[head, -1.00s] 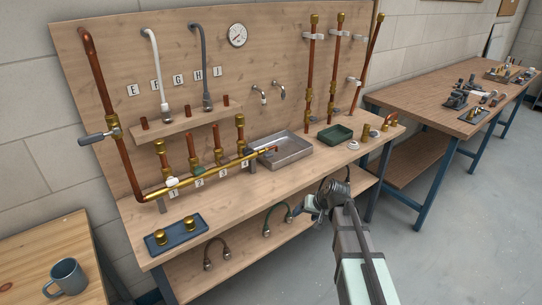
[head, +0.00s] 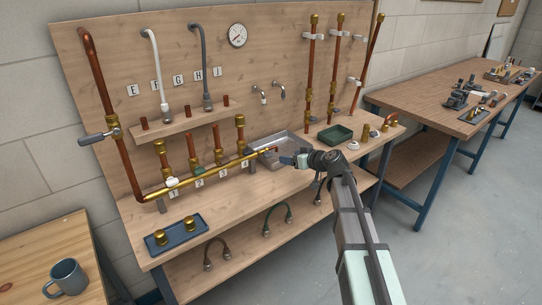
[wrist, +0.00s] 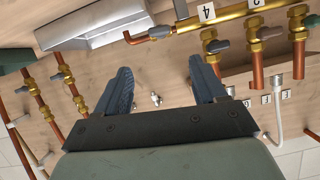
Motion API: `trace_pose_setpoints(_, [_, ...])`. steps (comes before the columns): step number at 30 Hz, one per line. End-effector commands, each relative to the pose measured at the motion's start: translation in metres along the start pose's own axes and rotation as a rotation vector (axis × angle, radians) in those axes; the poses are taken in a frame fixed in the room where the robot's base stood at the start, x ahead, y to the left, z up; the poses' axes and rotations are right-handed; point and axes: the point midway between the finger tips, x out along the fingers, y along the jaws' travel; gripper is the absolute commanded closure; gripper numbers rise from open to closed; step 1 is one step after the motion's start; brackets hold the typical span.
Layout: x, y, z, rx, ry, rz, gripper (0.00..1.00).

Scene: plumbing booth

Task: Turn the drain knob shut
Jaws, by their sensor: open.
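The brass manifold (head: 215,174) runs along the bench and ends at the right in a short copper outlet (head: 276,150) over the metal tray (head: 295,142). In the wrist view, a small grey knob (wrist: 160,32), which looks like the drain knob, sits on the manifold beside the copper elbow (wrist: 135,38). My gripper (head: 288,160) is in front of the tray, close to the outlet. In the wrist view, my gripper (wrist: 160,66) is open and empty, its fingers apart from the knob, which lies beyond the gap between them. The knob's detail is too small to tell in the head view.
Upright valves (head: 217,145) with knobs stand along the manifold. A green tray (head: 335,134) and loose fittings lie to the right. A blue tray (head: 177,234) with brass fittings is at the front left. The bench front between it and my gripper is clear.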

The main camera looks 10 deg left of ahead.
Motion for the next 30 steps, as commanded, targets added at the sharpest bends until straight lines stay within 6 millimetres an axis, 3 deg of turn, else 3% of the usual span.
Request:
trace_pose_setpoints(5, [0.018, 0.001, -0.001, -0.006, -0.001, 0.000, 0.30])
trace_pose_setpoints(21, [0.109, 0.001, 0.000, -0.004, -0.003, -0.001, 0.30])
trace_pose_setpoints(30, [0.134, 0.000, 0.001, -0.004, -0.002, 0.000, 0.30])
